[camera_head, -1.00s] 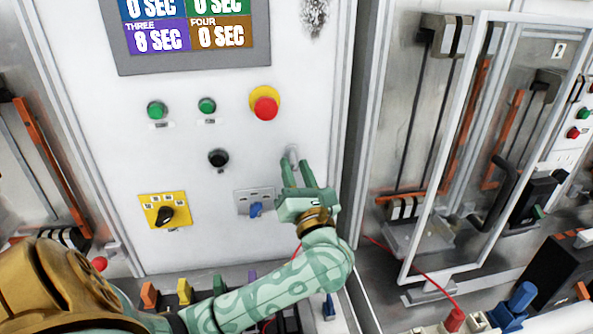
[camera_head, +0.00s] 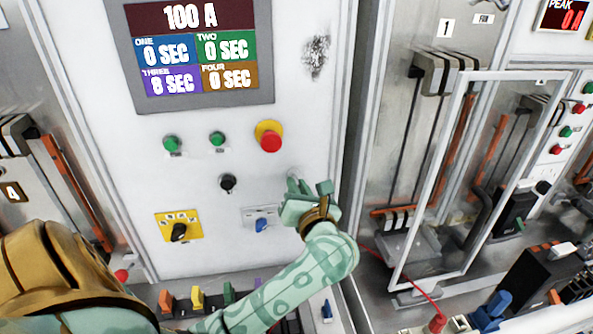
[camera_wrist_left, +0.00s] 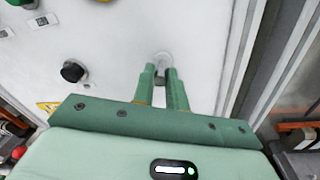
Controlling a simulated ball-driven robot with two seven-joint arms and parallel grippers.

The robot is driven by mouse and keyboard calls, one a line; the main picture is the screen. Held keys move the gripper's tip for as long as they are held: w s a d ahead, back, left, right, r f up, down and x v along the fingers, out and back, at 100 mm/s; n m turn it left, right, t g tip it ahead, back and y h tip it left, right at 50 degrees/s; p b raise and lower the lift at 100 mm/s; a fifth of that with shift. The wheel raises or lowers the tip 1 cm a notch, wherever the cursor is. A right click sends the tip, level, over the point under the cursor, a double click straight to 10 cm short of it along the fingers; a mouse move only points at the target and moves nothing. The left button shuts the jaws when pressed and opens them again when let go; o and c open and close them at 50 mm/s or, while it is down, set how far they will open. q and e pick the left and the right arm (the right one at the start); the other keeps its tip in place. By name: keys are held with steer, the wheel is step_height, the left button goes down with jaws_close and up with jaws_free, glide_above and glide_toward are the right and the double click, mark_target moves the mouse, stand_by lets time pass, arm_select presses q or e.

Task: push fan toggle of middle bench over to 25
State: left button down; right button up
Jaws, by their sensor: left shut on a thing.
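My left gripper (camera_head: 297,188) is at the white front panel of the middle bench (camera_head: 330,110), right of the blue lever. Its fingers are close together on a small grey toggle (camera_head: 292,180). In the left wrist view the toggle's round pale base (camera_wrist_left: 162,59) shows just beyond the fingertips (camera_wrist_left: 163,73), with its grey lever between them. The fingers hide part of the lever, and I cannot read any marking beside it. A blue lever (camera_head: 262,225) on a grey plate sits to the left, untouched. My right gripper is not in view.
The panel also holds a red emergency button (camera_head: 270,141), two green buttons (camera_head: 217,138), a black knob (camera_head: 228,182) and a yellow selector plate (camera_head: 165,226). A display (camera_head: 190,50) is above. A framed clear door (camera_head: 455,170) stands to the right.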

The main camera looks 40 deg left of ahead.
arm_select(q)
step_height(320, 180, up, 2)
steer(key=g+h+p, duration=0.1)
steer(key=p, duration=0.1)
steer(key=h+p, duration=0.1)
steer(key=p, duration=0.2)
steer(key=g+h+p, duration=0.1)
steer(key=p, duration=0.2)
steer(key=shift+w+a+r+g+h, duration=0.1)
steer(key=shift+r+g+h, duration=0.2)
steer(key=shift+h, duration=0.1)
steer(key=shift+a+f+g+h+p, duration=0.1)
steer(key=shift+g+h+p, duration=0.25)
steer(key=shift+p, duration=0.65)
steer(key=c, duration=1.4)
jaws_free()
steer(key=shift+w, duration=0.15)
steer(key=shift+c, duration=0.2)
